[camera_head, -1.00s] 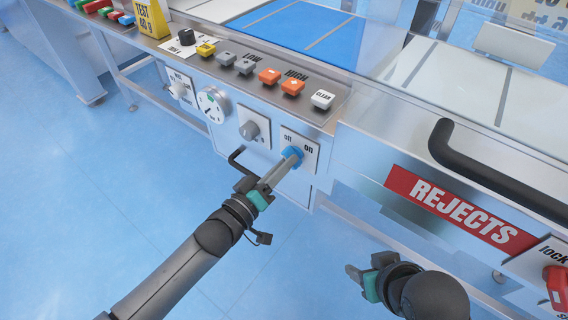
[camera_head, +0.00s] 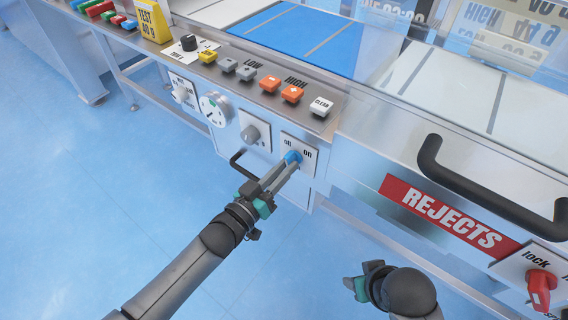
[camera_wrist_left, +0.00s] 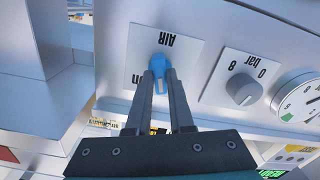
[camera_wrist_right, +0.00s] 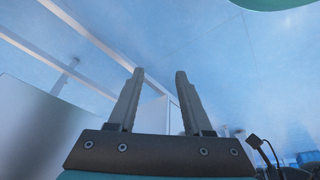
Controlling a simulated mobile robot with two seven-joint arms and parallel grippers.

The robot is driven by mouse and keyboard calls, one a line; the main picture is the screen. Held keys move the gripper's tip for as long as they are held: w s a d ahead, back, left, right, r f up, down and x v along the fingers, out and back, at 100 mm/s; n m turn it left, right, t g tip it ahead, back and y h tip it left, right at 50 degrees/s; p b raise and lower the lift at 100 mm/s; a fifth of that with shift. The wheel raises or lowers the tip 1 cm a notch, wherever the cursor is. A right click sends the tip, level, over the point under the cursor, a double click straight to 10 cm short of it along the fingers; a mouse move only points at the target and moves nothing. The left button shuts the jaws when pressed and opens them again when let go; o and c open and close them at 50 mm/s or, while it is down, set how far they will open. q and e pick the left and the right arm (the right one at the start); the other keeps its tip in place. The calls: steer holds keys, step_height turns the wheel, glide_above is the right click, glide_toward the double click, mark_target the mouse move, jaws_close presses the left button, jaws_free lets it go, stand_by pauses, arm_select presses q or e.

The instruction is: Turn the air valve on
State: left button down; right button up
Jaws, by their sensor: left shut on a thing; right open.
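The air valve is a small blue knob (camera_head: 292,156) on a white plate (camera_head: 309,159) marked off and on, on the machine's front panel. In the left wrist view the blue knob (camera_wrist_left: 160,64) sits on the plate with AIR upside down and "on" at the left. The knob's narrow end points down there, between the fingers. My left gripper (camera_head: 287,162) is shut on the knob, one finger on each side; it also shows in the left wrist view (camera_wrist_left: 161,78). My right gripper (camera_head: 350,283) is open and empty, low in front of the machine; its spread fingers show in the right wrist view (camera_wrist_right: 158,78).
A grey pressure knob (camera_head: 250,134) and a round gauge (camera_head: 213,110) sit left of the valve. A black hook-like handle (camera_head: 240,164) is close to my left gripper. The REJECTS drawer (camera_head: 450,218) with its black handle (camera_head: 480,190) is at the right.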

arm_select(q)
steer(key=m+p, duration=0.2)
steer(key=m, duration=1)
steer(key=shift+m, duration=0.3)
arm_select(e)
steer(key=shift+g, duration=0.4)
steer(key=f, duration=0.1)
steer(key=s+f, duration=0.1)
steer(key=f, duration=0.3)
steer(key=shift+s, duration=0.25)
steer(key=shift+d+f, duration=0.1)
steer(key=shift+f, duration=0.05)
arm_select(q)
steer(key=c, duration=0.8)
jaws_free()
arm_select(e)
steer(key=shift+w+r, duration=0.1)
steer(key=shift+r, duration=0.1)
